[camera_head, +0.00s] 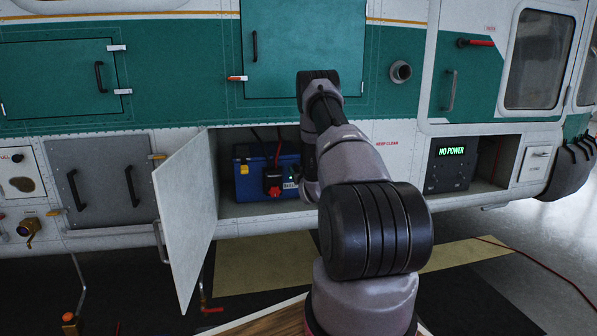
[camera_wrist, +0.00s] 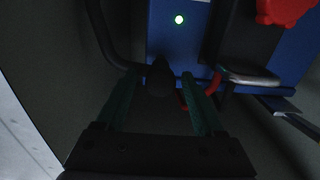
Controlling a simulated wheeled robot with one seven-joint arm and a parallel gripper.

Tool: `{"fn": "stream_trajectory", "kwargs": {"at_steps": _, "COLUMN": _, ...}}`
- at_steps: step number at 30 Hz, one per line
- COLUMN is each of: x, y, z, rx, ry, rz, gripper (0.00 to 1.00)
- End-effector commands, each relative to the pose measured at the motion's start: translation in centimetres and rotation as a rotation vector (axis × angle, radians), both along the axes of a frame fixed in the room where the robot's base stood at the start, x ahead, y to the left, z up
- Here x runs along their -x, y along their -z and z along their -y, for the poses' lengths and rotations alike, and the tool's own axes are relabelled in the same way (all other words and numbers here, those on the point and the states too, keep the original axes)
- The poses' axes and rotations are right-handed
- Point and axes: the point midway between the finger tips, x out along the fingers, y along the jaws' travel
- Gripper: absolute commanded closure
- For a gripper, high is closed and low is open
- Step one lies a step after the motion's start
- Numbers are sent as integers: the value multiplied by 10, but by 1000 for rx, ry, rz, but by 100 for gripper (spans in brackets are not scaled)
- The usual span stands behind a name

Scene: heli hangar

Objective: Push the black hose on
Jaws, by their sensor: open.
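In the wrist view, the black hose (camera_wrist: 101,38) comes down from the upper left and curves to a dark, thicker end piece (camera_wrist: 160,82). My gripper (camera_wrist: 162,77) is open, with one teal finger on each side of this end piece. I cannot tell whether the fingers touch it. The blue unit (camera_wrist: 177,45) with a lit pale-green dot stands behind it. In the head view, the blue unit (camera_head: 255,187) sits in the open compartment, and my arm hides the gripper and its right side. Where the hose fits is too dark to tell.
The white compartment door (camera_head: 186,215) stands open left of the opening. A red part (camera_head: 273,191) is on the unit's front; a red knob (camera_wrist: 285,10) and a grey metal piece (camera_wrist: 250,75) show at the wrist view's right. A "NO POWER" panel (camera_head: 451,166) is further right.

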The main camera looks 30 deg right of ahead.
Motion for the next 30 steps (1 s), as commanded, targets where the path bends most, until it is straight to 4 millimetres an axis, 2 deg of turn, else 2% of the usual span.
{"fn": "stream_trajectory", "kwargs": {"at_steps": 8, "x": -2, "y": 0, "z": 1, "rx": 0, "ry": 0, "rz": -1, "gripper": 30}}
{"fn": "stream_trajectory", "kwargs": {"at_steps": 9, "x": -2, "y": 0, "z": 1, "rx": 0, "ry": 0, "rz": -1, "gripper": 34}}
{"fn": "stream_trajectory", "kwargs": {"at_steps": 14, "x": -2, "y": 0, "z": 1, "rx": 0, "ry": 0, "rz": 0, "gripper": 95}}
{"fn": "stream_trajectory", "kwargs": {"at_steps": 15, "x": -2, "y": 0, "z": 1, "rx": 0, "ry": 0, "rz": -1, "gripper": 100}}
{"fn": "stream_trajectory", "kwargs": {"at_steps": 30, "x": -2, "y": 0, "z": 1, "rx": 0, "ry": 0, "rz": 0, "gripper": 100}}
